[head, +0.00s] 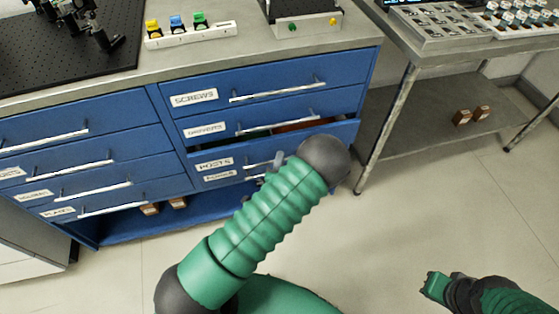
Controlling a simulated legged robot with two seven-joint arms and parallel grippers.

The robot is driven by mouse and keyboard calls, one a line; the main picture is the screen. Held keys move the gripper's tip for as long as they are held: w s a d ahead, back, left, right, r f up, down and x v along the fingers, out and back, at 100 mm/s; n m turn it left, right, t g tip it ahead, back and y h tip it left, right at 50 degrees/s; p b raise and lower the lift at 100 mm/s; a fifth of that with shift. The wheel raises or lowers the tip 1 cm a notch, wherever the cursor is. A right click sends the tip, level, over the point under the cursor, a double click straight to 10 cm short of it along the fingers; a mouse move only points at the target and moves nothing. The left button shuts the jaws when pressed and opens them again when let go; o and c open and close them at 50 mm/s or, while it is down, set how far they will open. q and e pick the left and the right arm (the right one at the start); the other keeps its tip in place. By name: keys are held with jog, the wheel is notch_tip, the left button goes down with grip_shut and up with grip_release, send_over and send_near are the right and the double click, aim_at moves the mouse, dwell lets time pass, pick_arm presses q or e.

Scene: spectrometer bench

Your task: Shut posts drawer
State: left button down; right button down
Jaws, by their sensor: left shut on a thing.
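The posts drawer (253,152), with a blue front and a white POSTS label, sits in the right column of the blue cabinet. It stands partly open, and a strip of its inside with red and dark green contents (300,125) shows above its front. My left gripper (275,162) is at the drawer's front and shut on the posts drawer handle (237,173). My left forearm and its dark joint hide the drawer's right part and most of the gripper. My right gripper (437,286) is low at the right, over the floor, away from the cabinet; its fingers are too unclear to judge.
The screws drawer (207,97) and drivers drawer (212,128) are above; another labelled drawer (218,175) is below. More drawers (40,137) fill the left column. A metal table (412,60) stands at the right. The floor (400,225) in front is clear.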

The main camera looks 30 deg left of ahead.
aim_at(276, 150)
pick_arm(q)
jog(key=shift+s+a+f, duration=0.15)
jog(key=shift+s+f, duration=0.05)
jog(key=shift+f, duration=0.05)
jog(key=w+a, duration=0.2)
jog(key=a, duration=0.1)
jog(key=shift+w, duration=0.3)
jog(key=shift+a+r, duration=0.1)
jog(key=shift+r, duration=0.05)
jog(key=shift+w, duration=0.1)
jog(key=c, duration=1.7)
grip_release()
jog(key=shift+a, duration=0.1)
jog(key=shift+o, duration=1)
jog(key=shift+w+a, duration=0.1)
jog(key=shift+w, duration=0.05)
jog(key=shift+w+d+r, duration=0.1)
jog(key=shift+d, duration=0.1)
